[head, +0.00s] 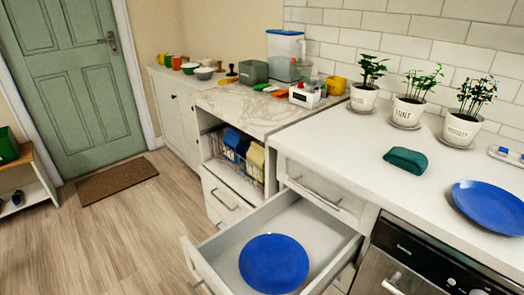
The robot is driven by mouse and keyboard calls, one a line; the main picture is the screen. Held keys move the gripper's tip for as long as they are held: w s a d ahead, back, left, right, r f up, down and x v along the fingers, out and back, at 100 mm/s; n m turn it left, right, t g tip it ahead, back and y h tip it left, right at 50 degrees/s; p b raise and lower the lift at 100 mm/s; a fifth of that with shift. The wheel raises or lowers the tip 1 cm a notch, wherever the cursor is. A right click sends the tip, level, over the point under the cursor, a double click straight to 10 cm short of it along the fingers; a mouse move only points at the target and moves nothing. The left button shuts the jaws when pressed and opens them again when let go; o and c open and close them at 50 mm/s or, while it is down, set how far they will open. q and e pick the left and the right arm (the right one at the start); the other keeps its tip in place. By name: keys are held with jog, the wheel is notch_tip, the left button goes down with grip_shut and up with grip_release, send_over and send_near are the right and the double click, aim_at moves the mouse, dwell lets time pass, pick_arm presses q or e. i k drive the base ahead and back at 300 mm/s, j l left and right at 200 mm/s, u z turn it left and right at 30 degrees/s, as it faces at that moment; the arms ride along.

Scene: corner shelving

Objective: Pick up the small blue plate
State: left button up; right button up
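Two round blue plates are in the head view. One blue plate (273,263) lies in the open drawer at the bottom middle, its near edge close to the picture's lower border. The other blue plate (490,207) lies on the white counter at the far right, cut off by the picture's edge. I cannot tell for sure which is the small one. Neither of my grippers is in view.
The open drawer (312,221) sticks out below the counter (345,140). A green sponge-like object (407,160) and three potted plants (409,112) stand on the counter. A dishwasher (420,262) is below it.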

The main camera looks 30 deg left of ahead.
aim_at(492, 206)
jog(key=j+u, duration=0.25)
jog(key=u, duration=0.15)
jog(key=k+j+u, duration=0.1)
jog(key=j+u, duration=0.25)
jog(key=z, duration=1.7)
